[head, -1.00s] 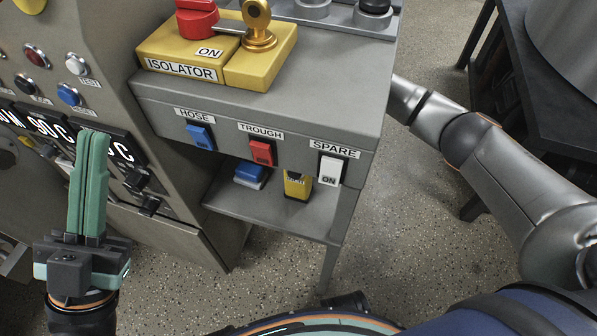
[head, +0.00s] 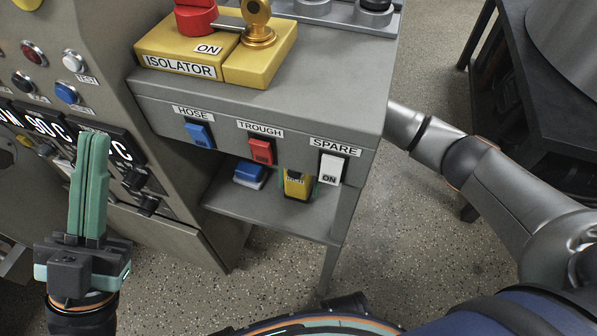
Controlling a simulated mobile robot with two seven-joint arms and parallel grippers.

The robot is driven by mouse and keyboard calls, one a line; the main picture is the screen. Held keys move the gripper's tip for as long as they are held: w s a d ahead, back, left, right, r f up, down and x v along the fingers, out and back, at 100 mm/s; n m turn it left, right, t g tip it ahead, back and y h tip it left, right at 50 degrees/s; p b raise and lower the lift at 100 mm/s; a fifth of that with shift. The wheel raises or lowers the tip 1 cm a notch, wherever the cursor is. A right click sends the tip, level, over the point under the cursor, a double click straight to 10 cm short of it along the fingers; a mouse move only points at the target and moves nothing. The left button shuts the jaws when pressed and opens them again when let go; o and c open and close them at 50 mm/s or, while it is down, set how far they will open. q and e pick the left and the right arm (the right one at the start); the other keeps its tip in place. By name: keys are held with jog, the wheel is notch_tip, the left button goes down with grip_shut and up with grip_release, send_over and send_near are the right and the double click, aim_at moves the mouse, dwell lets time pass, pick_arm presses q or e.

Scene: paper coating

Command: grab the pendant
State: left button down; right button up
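The pendant is probably the small yellow and black unit (head: 297,186) standing on the open shelf under the switch box, below the TROUGH and SPARE switches. My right arm passes behind the switch box, which hides its wrist and most of its gripper. Thin green slivers show at both sides of the yellow unit and look like the fingertips of my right gripper (head: 299,180). I cannot tell whether they touch it. My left gripper (head: 92,138) is at the left, pointing up, with its green fingers together and nothing visible between them.
A blue and white object (head: 250,174) sits left on the same shelf (head: 265,208). The grey switch box (head: 340,110) above carries a yellow isolator (head: 215,58) and HOSE, TROUGH and SPARE switches. A dark table (head: 540,110) stands at the right.

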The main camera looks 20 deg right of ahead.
jog(key=c, duration=1.2)
grip_shut()
jog(key=shift+r, duration=0.15)
